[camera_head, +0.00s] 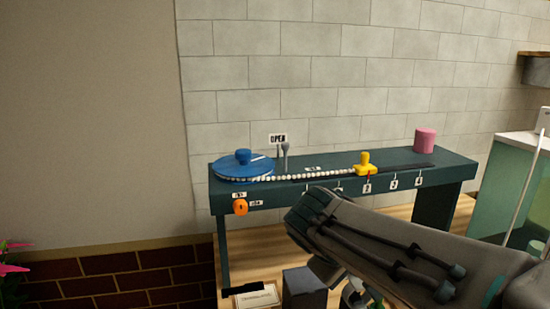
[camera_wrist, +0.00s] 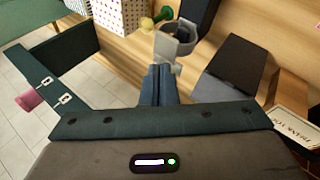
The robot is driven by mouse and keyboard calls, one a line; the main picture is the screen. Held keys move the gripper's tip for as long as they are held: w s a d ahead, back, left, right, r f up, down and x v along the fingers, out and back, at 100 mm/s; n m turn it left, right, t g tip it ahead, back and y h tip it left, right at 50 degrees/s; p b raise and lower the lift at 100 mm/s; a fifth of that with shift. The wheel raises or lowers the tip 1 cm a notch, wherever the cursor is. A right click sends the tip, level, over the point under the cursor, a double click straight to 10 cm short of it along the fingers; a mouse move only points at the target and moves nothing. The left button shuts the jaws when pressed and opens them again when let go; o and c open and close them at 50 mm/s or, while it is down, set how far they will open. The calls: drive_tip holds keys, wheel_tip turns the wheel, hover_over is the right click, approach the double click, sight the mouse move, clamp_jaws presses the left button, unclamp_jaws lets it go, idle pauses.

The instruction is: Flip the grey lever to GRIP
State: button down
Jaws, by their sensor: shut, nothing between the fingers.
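The grey lever (camera_head: 285,153) stands upright at the back of the dark teal station (camera_head: 445,163), beside a small sign (camera_head: 278,139) reading OPEN. No GRIP label is readable. The lever is not recognisable in the wrist view. My gripper (camera_wrist: 158,72) is shut and empty in the wrist view, pointing over the wooden table below the station's top. It is well apart from the lever. In the head view my arm crosses the front right of the station and the fingertips cannot be made out.
A blue disc (camera_head: 232,169), white beads, a yellow slider (camera_head: 366,166) and a pink cylinder (camera_head: 425,140) sit on the station. An orange knob (camera_head: 240,207) is on its front. A grey holder (camera_wrist: 174,46) and dark block (camera_wrist: 236,68) stand near my fingers.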

drive_tip(key=w+a+r+n+t+b, duration=0.1)
drive_tip(key=w+a+r+n+t, duration=0.1)
drive_tip(key=a+r, duration=0.3)
drive_tip(key=w+a+r+n+t+b, duration=0.1)
drive_tip(key=w+a+r+t, duration=0.3)
drive_tip(key=a, duration=0.6)
drive_tip(key=w+a+r+n+t+h+b, duration=0.1)
drive_tip(key=w+a+r+n+t, duration=0.2)
drive_tip(key=a+r, duration=0.4)
drive_tip(key=shift+w+a+r+n+t, duration=0.2)
drive_tip(key=shift+w+a+n+t, duration=0.15)
drive_tip(key=shift+t, duration=0.55)
drive_tip(key=p, duration=0.2)
approach(285, 159)
drive_tip(key=w+a+r, duration=0.1)
drive_tip(key=w, duration=0.1)
drive_tip(key=w+a+r, duration=0.2)
drive_tip(key=shift+w+a+r, duration=0.1)
drive_tip(key=shift+w+r, duration=0.1)
drive_tip(key=shift+r, duration=0.1)
drive_tip(key=d, duration=0.1)
drive_tip(key=w+d, duration=0.1)
drive_tip(key=d, duration=0.1)
drive_tip(key=shift+w+f, duration=0.15)
drive_tip(key=shift+w, duration=0.2)
drive_tip(key=shift+w+d+f+p, duration=0.15)
drive_tip(key=shift+w+d+p, duration=0.15)
drive_tip(key=shift+d, duration=0.1)
